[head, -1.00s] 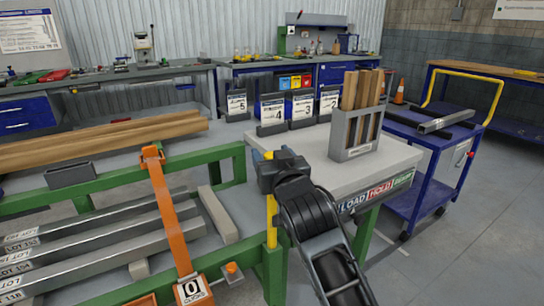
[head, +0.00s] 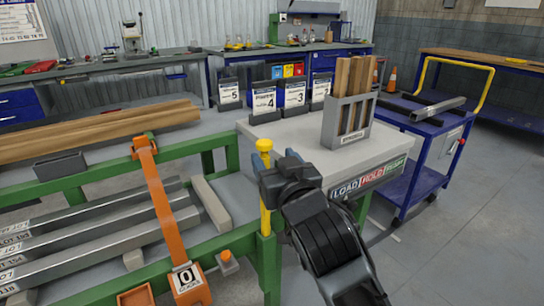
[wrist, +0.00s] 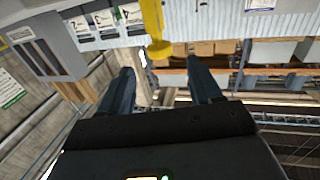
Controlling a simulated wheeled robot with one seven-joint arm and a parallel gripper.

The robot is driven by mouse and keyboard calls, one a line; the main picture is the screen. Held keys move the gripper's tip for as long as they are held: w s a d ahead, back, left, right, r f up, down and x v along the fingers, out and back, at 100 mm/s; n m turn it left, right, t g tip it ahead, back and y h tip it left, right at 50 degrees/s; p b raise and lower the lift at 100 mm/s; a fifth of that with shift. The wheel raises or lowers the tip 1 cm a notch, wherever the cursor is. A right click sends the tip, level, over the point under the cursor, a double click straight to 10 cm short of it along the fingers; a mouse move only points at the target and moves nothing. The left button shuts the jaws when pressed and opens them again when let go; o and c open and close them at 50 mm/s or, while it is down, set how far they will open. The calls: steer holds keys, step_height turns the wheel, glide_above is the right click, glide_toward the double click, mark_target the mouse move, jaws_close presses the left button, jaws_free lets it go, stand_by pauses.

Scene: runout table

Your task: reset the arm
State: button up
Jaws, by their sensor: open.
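My arm rises from the lower right of the head view, with its wrist in front of the green table frame's corner. My gripper (wrist: 161,82) shows in the wrist view with its two dark fingers apart and nothing between them. In the head view the gripper end is beside the yellow post (head: 264,147), and its fingers are mostly hidden by the wrist. The yellow post also shows beyond the fingers in the wrist view (wrist: 153,28). I cannot tell whether they touch.
A grey rack (head: 329,123) with wooden pieces stands on the light tabletop (head: 291,136). Numbered card holders (head: 263,101) line its back. An orange strap arm (head: 160,204) crosses metal bars (head: 92,238) at left. A blue cart (head: 436,128) stands right. Floor at lower right is clear.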

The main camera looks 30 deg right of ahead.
stand_by(0.4)
steer(key=s+a+f+n+y+p, duration=0.1)
steer(key=s+f, duration=0.2)
steer(key=s, duration=0.4)
steer(key=s+a+f+n+g+y+p, duration=0.1)
steer(key=s+f+p, duration=0.15)
steer(key=s, duration=0.35)
steer(key=s+a+f+n+y+p, duration=0.1)
steer(key=s+a+f, duration=0.1)
steer(key=s+f, duration=0.35)
steer(key=s+a+r+p, duration=0.1)
steer(key=s+r, duration=0.2)
steer(key=s, duration=0.8)
steer(key=s+a+r+g+y+p, duration=0.1)
steer(key=s+r, duration=0.3)
steer(key=s, duration=0.8)
steer(key=shift+s+g+y+p, duration=0.3)
steer(key=shift+p, duration=0.4)
